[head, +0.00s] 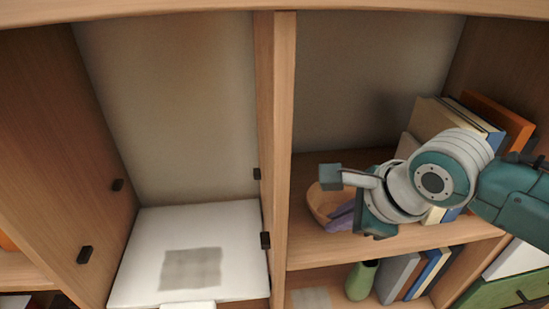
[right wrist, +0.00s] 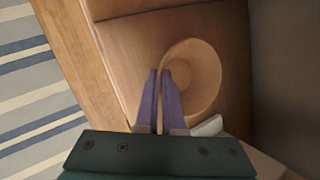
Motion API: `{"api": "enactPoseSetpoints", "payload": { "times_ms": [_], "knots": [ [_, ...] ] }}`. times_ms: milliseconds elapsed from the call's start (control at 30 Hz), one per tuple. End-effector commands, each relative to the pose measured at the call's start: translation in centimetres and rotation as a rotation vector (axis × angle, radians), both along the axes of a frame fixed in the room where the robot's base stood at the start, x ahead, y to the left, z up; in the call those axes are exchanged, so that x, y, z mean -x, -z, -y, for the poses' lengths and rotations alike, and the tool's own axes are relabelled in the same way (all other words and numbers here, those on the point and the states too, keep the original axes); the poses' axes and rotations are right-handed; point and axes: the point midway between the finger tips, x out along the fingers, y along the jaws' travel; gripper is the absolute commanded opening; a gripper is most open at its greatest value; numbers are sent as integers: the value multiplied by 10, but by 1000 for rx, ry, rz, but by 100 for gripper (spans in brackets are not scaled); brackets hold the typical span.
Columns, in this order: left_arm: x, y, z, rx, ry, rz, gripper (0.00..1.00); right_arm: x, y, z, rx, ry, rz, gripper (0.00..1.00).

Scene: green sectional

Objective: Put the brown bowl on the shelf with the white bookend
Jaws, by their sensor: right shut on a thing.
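The brown bowl (head: 321,204) is inside the right-hand upper compartment of the wooden bookcase, over the shelf board (head: 315,248). My right gripper (head: 341,216) has purple fingers shut on the bowl's near wall. In the right wrist view the fingers (right wrist: 160,100) pinch the rim of the bowl (right wrist: 200,78), whose opening faces the camera at a tilt. I cannot tell whether its base touches the board. A pale upright piece (head: 406,146) beside the books may be the white bookend, partly hidden by my arm. A white edge also shows in the wrist view (right wrist: 207,126). My left gripper is not in view.
Several books (head: 455,122) stand at the right of this compartment. A wooden divider (head: 283,130) is close on the left. Below are a green vase (head: 361,280) and more books (head: 398,277). A white board with a grey patch (head: 235,225) fills the left bay.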

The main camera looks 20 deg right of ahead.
Motion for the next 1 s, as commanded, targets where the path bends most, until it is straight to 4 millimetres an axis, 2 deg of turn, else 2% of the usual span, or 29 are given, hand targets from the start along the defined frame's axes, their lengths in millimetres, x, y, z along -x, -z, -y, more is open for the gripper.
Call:
{"api": "enactPoseSetpoints", "payload": {
  "times_ms": [233, 300, 500, 800, 867, 1000],
  "knots": [
    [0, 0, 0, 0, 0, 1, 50, 0, 1, 0, -2, 0, 0, 0],
    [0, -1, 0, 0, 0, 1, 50, 0, 1, 0, -1, 1, -1, 12],
    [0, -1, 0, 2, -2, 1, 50, 1, 1, -1, 0, 0, -1, 34],
    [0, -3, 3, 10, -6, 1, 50, 1, -3, 0, -1, -2, 0, 35],
    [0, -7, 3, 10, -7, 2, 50, 4, -8, 0, -2, -1, -1, 35],
    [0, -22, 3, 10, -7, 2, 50, 16, -31, 2, -1, -2, -1, 35]
  ]
}}
